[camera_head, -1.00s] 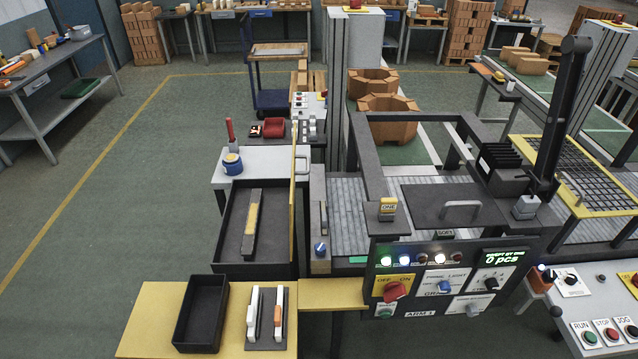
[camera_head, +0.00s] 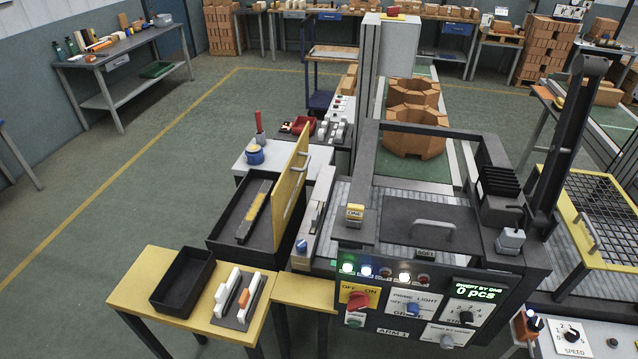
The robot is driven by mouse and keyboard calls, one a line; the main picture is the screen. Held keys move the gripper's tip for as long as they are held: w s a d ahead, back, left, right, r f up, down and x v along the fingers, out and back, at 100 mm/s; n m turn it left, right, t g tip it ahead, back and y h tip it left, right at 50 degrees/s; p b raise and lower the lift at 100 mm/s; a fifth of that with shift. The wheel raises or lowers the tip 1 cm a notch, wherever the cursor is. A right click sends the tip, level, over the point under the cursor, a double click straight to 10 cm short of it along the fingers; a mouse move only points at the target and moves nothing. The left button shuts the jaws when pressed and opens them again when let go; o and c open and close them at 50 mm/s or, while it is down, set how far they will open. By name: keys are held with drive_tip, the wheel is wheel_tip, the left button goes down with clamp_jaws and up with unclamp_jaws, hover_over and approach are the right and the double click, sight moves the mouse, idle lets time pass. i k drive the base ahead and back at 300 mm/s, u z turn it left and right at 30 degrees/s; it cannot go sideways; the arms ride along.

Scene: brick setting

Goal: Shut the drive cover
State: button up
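The drive cover appears to be the yellow panel (camera_head: 289,194), which stands upright and open along the right side of a black open-topped housing (camera_head: 222,228). A small handle (camera_head: 302,161) shows near the panel's upper right edge. Inside the housing lies a dark bar with a yellow strip (camera_head: 255,210). No label on the panel is readable. My gripper is not in view.
A yellow side table (camera_head: 135,287) in front holds a black tray (camera_head: 183,283) and white and orange handled tools (camera_head: 238,298). To the right stand a control panel (camera_head: 418,305) and a dark plate with a handle (camera_head: 400,222). Floor (camera_head: 130,200) at left is clear.

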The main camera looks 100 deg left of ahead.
sight(284, 195)
drive_tip(key=u, duration=0.1)
drive_tip(key=i, duration=0.8)
drive_tip(key=u, duration=3.95)
